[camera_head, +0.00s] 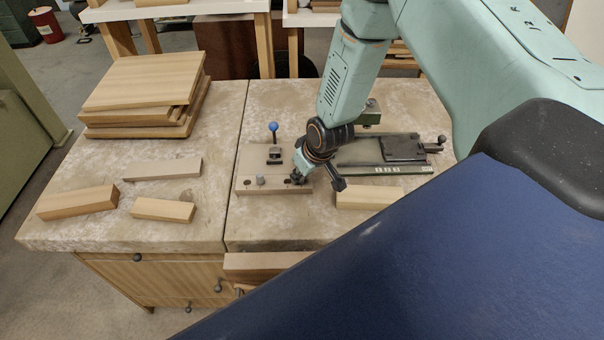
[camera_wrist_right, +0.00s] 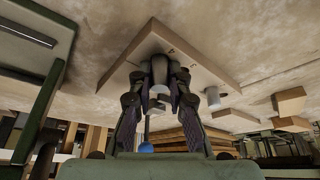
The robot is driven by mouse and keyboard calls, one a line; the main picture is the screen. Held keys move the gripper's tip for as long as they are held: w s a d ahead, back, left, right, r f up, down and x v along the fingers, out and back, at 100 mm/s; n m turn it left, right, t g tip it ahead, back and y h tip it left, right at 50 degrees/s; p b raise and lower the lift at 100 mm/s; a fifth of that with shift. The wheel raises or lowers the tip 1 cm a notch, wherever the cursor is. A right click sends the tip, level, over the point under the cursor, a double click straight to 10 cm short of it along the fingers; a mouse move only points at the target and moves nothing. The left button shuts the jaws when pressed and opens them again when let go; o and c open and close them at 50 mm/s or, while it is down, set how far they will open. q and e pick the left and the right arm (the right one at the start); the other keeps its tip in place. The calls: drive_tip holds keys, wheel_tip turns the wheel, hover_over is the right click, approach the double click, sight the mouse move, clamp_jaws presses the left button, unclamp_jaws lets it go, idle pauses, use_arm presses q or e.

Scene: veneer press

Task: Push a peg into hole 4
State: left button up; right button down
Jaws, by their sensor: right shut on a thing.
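One grey peg (camera_head: 260,181) stands in the block and also shows in the right wrist view (camera_wrist_right: 213,97). My right gripper (camera_head: 298,178) is low over the right end of the block. In the right wrist view its fingers are shut on a grey peg (camera_wrist_right: 159,73), against or very near the block's face (camera_wrist_right: 205,62). How deep this peg sits cannot be told. My left gripper is not in view.
A blue-knobbed lever (camera_head: 273,127) stands behind the holes on the block. A flat metal fixture (camera_head: 372,165) lies to the right, under my arm. Loose wood strips (camera_head: 162,209) lie at left, with stacked boards (camera_head: 140,85) behind. Bare bench top lies between.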

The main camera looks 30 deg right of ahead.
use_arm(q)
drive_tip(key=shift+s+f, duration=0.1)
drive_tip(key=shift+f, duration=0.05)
use_arm(e)
drive_tip(key=shift+s+a+f, duration=0.1)
drive_tip(key=shift+s+f, duration=0.5)
drive_tip(key=shift+s, duration=0.1)
drive_tip(key=c, duration=1.7)
unclamp_jaws()
drive_tip(key=o, duration=0.3)
drive_tip(key=shift+w+a, duration=0.1)
drive_tip(key=shift+o, duration=0.9)
drive_tip(key=shift+w+f, duration=0.15)
drive_tip(key=shift+w+f+g, duration=0.2)
drive_tip(key=shift+w+g, duration=0.05)
drive_tip(key=shift+g, duration=0.05)
drive_tip(key=shift+s+r, duration=0.2)
drive_tip(key=shift+s, duration=0.1)
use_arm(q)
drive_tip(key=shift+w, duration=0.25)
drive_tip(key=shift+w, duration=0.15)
use_arm(e)
drive_tip(key=shift+w+d, duration=0.2)
drive_tip(key=shift+w, duration=0.05)
